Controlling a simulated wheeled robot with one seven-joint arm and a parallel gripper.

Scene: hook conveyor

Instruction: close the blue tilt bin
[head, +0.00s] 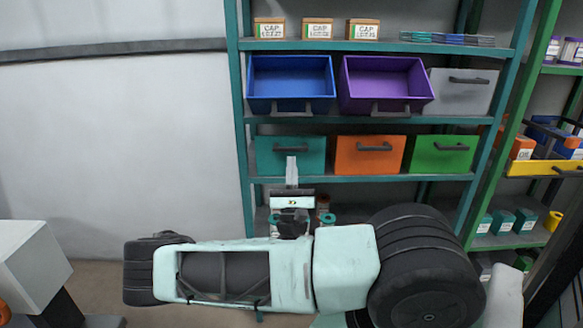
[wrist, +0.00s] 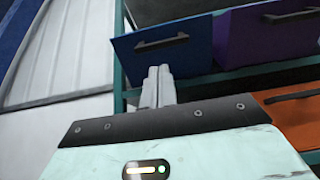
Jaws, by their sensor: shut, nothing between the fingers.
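The blue tilt bin (head: 290,104) is in the upper bin row of the shelf, at its left end. It is tipped open, with its empty inside showing in the head view. In the wrist view its blue front (wrist: 185,58) and dark handle fill the upper middle. My gripper (head: 291,160) is shut and empty. In the head view its fingertips appear below the blue bin, across the teal bin's front. In the wrist view the shut fingers (wrist: 158,72) point up towards the blue bin's lower edge; I cannot tell whether they touch it.
The purple bin (head: 386,90) beside it is also tipped open. A grey bin (head: 465,98) is shut. Below, the teal (head: 265,160), orange (head: 368,165) and green (head: 440,165) bins look shut. Small boxes (head: 317,29) stand above. The wall side at left is clear.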

